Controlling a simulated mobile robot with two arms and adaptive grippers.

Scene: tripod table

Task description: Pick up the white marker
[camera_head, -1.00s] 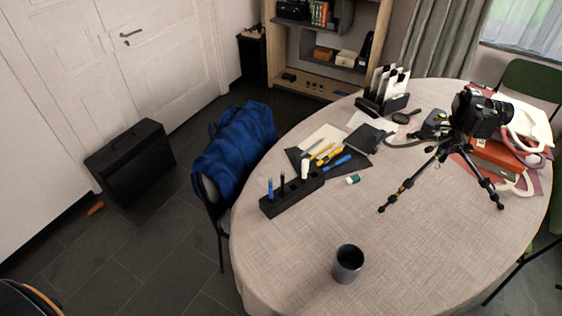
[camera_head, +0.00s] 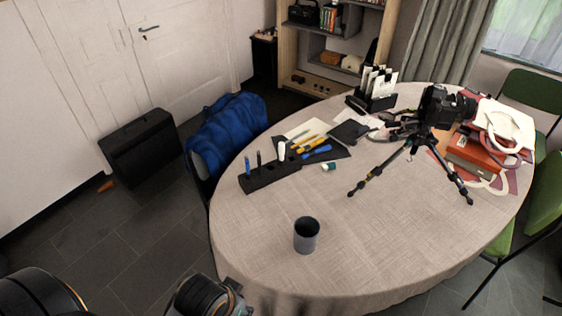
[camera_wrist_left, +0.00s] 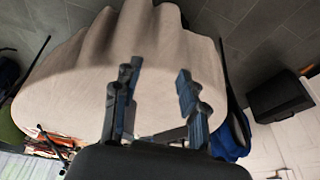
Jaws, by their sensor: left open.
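The white marker (camera_head: 282,151) stands upright in the long black holder (camera_head: 262,177) near the left side of the round table, in the head view. A blue marker and a dark one stand in the same holder. My left gripper (camera_wrist_left: 155,82) shows in the left wrist view with its two fingers spread apart and nothing between them. The pale tablecloth (camera_wrist_left: 75,60) lies beyond the fingers. In the head view my left arm is at the bottom edge, well away from the marker. The marker cannot be made out in the wrist view. My right gripper is not in view.
A dark cup (camera_head: 306,235) stands on the near part of the table. A camera tripod (camera_head: 410,160) stands to the right. A dark pad with pens (camera_head: 312,149) lies behind the holder. Table around the cup is clear.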

